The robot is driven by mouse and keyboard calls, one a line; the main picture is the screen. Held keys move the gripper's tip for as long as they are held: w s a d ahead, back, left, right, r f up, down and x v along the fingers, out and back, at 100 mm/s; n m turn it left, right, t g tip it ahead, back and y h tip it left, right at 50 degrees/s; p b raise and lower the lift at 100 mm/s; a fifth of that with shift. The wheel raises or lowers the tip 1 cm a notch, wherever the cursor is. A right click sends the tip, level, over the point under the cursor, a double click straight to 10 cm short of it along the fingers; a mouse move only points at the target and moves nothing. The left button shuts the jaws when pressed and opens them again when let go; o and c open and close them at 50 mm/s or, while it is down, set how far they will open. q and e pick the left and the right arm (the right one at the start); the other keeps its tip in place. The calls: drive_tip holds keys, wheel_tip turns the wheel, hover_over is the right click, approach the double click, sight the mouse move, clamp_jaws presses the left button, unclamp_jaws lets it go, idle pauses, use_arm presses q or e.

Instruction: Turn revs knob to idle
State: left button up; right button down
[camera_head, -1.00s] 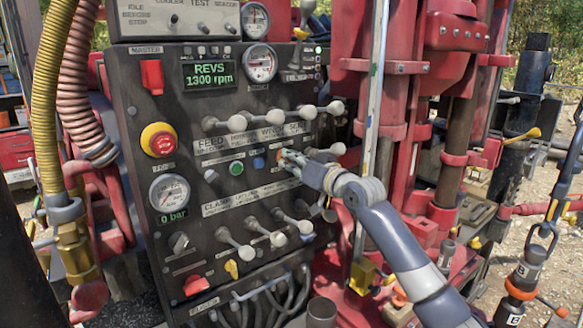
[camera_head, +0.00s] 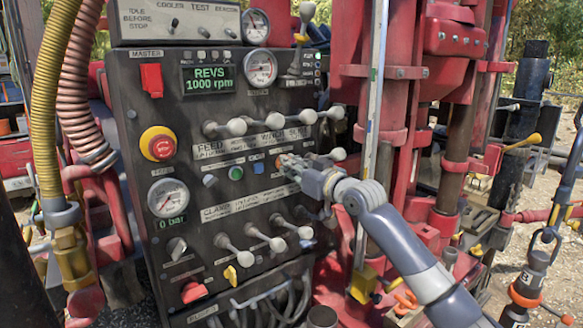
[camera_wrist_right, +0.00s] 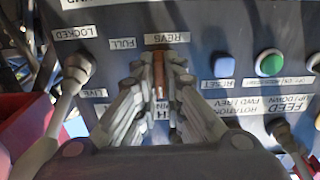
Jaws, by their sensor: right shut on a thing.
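The dark control panel (camera_head: 130,135) stands at the left and middle of the head view. My right gripper (camera_head: 288,165) reaches it from the right and is shut on the small orange-brown revs knob (camera_wrist_right: 159,72). In the right wrist view the knob shows as a narrow strip between the fingers (camera_wrist_right: 160,85), under the upside-down REVS label (camera_wrist_right: 167,39). A FULL label (camera_wrist_right: 123,44) is beside it. Fingers partly hide the lettering on the other side. The green display (camera_head: 209,79) reads REVS 1000 rpm. My left gripper is not in view.
A row of white-knobbed levers (camera_head: 272,119) is above my right gripper, and another row (camera_head: 257,237) is below. A green button (camera_head: 236,173) and a blue button (camera_head: 258,165) are left of it. A red emergency button (camera_head: 159,144) is farther left. Red rig parts (camera_head: 395,140) stand at the right.

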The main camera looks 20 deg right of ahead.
drive_tip(key=c, duration=1.7)
unclamp_jaws()
drive_tip(key=v, duration=1.2)
